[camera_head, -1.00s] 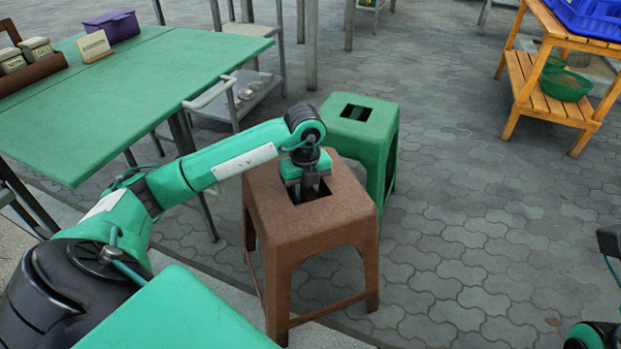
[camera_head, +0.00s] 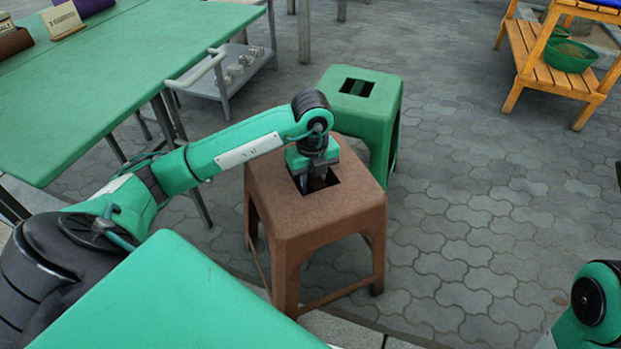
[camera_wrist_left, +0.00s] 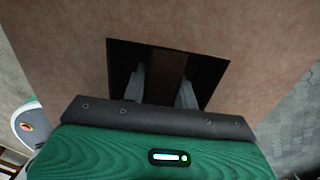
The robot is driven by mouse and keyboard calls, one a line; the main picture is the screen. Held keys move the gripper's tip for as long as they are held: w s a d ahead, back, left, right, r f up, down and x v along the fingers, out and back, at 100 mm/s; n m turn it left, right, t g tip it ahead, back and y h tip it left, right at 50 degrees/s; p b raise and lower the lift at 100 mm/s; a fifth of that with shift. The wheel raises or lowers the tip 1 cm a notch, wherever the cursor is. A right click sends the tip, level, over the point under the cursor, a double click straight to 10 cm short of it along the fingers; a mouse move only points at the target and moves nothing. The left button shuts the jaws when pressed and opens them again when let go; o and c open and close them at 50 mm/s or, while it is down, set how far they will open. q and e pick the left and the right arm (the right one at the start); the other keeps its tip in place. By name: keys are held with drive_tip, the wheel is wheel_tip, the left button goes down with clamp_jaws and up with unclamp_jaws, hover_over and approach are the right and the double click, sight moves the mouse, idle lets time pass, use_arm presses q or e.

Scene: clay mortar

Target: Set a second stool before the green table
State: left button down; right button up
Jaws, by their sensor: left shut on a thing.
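A brown stool (camera_head: 315,217) stands upright in the middle of the head view. My left gripper (camera_head: 317,186) reaches down into the square hole in its seat. In the left wrist view both fingers flank a brown bar inside the hole (camera_wrist_left: 165,78), and the gripper is shut on the stool there. Whether the stool's feet touch the ground is unclear. A green stool (camera_head: 388,105) stands just behind it, partly hidden by it. The green table (camera_head: 130,75) is at the upper left. My right arm shows at the lower right edge; its gripper is out of view.
A wooden rack (camera_head: 540,72) with a green bowl (camera_head: 568,57) stands at the upper right. A grey cart (camera_head: 232,75) stands beside the green table. Open paving (camera_head: 480,200) lies to the right of the stools. A kerb edge runs below the brown stool.

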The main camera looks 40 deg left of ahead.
use_arm(q)
drive_tip(key=c, duration=1.1)
unclamp_jaws()
drive_tip(key=shift+f, duration=0.1)
